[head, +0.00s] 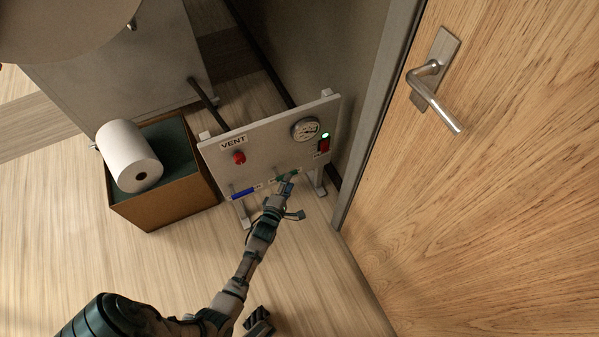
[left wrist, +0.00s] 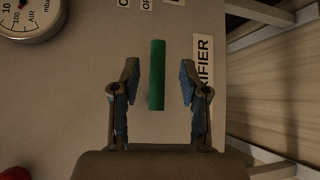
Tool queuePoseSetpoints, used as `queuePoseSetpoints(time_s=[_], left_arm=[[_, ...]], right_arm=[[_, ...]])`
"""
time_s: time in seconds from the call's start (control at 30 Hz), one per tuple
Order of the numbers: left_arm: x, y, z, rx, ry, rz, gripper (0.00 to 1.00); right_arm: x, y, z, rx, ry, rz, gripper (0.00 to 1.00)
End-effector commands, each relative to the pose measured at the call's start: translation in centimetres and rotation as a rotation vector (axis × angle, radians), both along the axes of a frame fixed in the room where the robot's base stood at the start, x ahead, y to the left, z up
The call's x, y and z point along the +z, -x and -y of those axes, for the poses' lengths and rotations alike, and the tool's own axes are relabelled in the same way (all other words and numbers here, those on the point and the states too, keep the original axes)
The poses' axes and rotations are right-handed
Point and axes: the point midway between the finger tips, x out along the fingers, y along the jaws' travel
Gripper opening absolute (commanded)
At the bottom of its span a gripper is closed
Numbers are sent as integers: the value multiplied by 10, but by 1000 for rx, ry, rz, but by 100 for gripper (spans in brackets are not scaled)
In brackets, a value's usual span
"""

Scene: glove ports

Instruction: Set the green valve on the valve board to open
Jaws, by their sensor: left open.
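The valve board (head: 270,148) stands low on the floor beside the door. The green valve's handle (left wrist: 156,75) is a straight green bar in the left wrist view, lying lengthwise between my fingers. In the head view the green handle (head: 289,174) is partly hidden by my gripper. My left gripper (head: 288,188) is at the board's lower edge; in the left wrist view its open fingers (left wrist: 157,85) stand on either side of the handle, with a gap at each side. Small labels beyond the handle are cut off. I do not see my right gripper clearly.
The board also carries a blue handle (head: 243,193), a red knob (head: 239,158), a gauge (head: 305,129), a lit green lamp (head: 325,135) and a red switch (head: 323,146). A brown box (head: 165,200) with a white roll (head: 129,157) stands left. A wooden door (head: 500,200) is right.

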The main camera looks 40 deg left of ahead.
Motion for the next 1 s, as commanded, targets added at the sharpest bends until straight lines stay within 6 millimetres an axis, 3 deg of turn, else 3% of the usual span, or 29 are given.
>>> queuePoseSetpoints(time_s=[0.03,0.3,0.67,0.83,1.0], left_arm=[[-10,-8,-4,-1,-2,-8,44],[-11,-41,-18,-1,0,-4,44],[-7,-47,-19,-1,1,1,44],[-7,-47,-19,-1,0,-1,2],[-8,-46,-19,-1,1,-2,0]], right_arm=[[-5,-3,-1,1,0,10,40],[3,-8,-5,2,3,66,40],[4,-12,-5,3,3,72,40],[4,-12,-5,3,4,71,40],[4,-12,-5,2,4,72,40]])
